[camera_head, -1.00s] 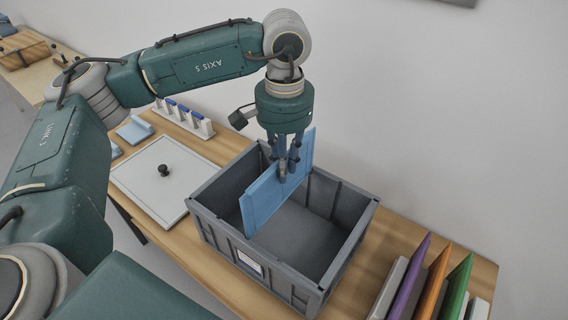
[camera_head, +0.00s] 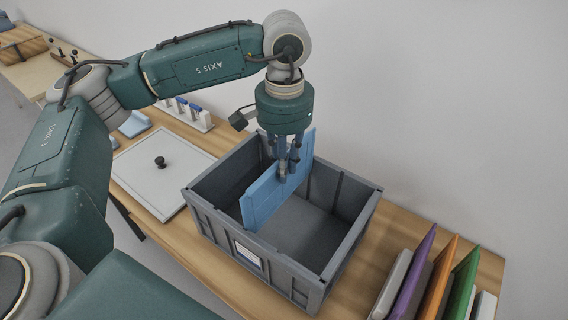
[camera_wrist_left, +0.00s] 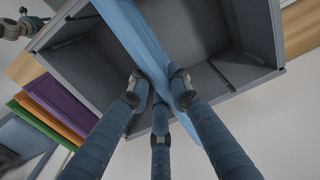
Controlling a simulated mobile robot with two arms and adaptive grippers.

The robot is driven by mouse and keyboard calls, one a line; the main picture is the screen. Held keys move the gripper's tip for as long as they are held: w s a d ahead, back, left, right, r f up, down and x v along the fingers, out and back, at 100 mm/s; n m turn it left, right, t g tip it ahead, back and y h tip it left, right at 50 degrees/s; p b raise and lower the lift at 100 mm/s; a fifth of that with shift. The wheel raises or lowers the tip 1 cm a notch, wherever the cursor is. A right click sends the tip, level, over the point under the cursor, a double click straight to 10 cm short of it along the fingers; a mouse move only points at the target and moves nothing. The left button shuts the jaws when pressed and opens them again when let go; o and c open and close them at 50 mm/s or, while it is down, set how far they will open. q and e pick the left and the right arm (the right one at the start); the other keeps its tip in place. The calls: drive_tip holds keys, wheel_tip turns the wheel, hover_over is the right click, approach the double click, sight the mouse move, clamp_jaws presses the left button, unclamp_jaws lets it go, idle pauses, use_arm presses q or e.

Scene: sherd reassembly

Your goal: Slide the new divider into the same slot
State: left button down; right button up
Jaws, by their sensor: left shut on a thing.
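The blue divider (camera_head: 264,197) is a flat panel held on edge, crosswise over the grey crate (camera_head: 209,216). My left gripper (camera_head: 288,168) is shut on its upper edge. The divider spans from the near long wall to the far one, and its top stands well above the rim. Its near lower corner shows around rim height. In the left wrist view the fingers (camera_wrist_left: 160,100) close around the blue divider (camera_wrist_left: 138,38) from both sides. Slot ribs show on the crate's inner walls, but I cannot tell whether the divider's ends are in a slot.
A pale lid with a black knob (camera_head: 187,177) lies left of the crate. Purple (camera_head: 413,273), orange (camera_head: 437,281) and green (camera_head: 461,287) panels stand in a rack at the right. A small white rack (camera_head: 188,114) stands behind the lid. A wall bounds the far side.

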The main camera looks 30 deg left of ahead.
use_arm(q)
drive_tip(key=shift+f+b, duration=1.8)
drive_tip(key=shift+f, duration=0.45)
